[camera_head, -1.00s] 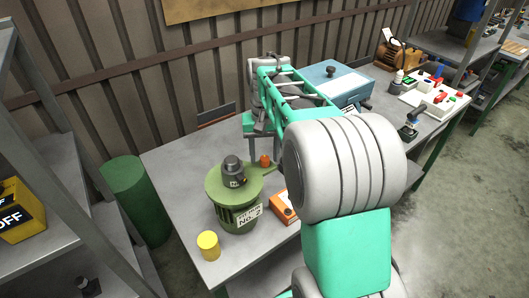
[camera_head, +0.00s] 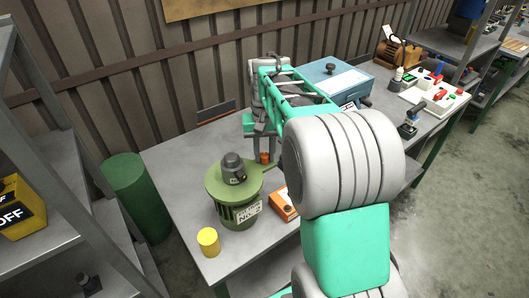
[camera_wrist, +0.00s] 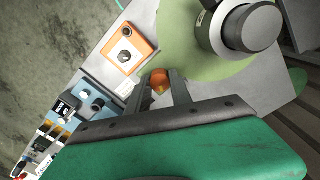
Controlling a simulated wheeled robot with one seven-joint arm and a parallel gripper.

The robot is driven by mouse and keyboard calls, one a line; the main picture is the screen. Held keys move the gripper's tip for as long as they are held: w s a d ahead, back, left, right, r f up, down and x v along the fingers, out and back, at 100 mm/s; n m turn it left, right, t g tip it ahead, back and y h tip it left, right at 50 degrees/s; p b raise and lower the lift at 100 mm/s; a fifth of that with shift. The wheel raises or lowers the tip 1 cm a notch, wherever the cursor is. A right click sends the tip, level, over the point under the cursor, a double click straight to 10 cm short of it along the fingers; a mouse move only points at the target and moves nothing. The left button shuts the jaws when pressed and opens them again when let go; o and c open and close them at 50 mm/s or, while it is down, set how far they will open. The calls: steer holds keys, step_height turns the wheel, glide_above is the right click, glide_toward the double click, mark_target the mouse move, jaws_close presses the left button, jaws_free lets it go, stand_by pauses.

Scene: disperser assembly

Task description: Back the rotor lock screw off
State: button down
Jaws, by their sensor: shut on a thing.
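The rotor lock screw is the small orange knob (camera_head: 264,157) on an arm sticking out from the rim of the green disperser (camera_head: 236,209). In the wrist view the orange knob (camera_wrist: 159,82) lies between the two grey fingers of my gripper (camera_wrist: 160,84). In the head view my gripper (camera_head: 264,153) points down over the knob, with a finger on each side. It is shut on the knob, which covers part of it. The disperser stands upright, with a dark grey motor cap (camera_head: 233,168) on its lid and a white label on its side.
An orange box with a black knob (camera_head: 284,204) stands right of the disperser. A yellow cylinder (camera_head: 208,242) is at the table's near left. A blue box (camera_head: 332,80) and a switch panel (camera_head: 437,97) are farther right. A dark green drum (camera_head: 137,196) stands on the floor.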

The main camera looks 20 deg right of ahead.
stand_by(0.4)
steer(key=n, duration=0.5)
steer(key=shift+n, duration=0.3)
steer(key=n, duration=1)
steer(key=shift+n, duration=0.4)
steer(key=n, duration=0.5)
steer(key=shift+n, duration=0.3)
steer(key=c, duration=1.1)
jaws_free()
steer(key=shift+c, duration=0.2)
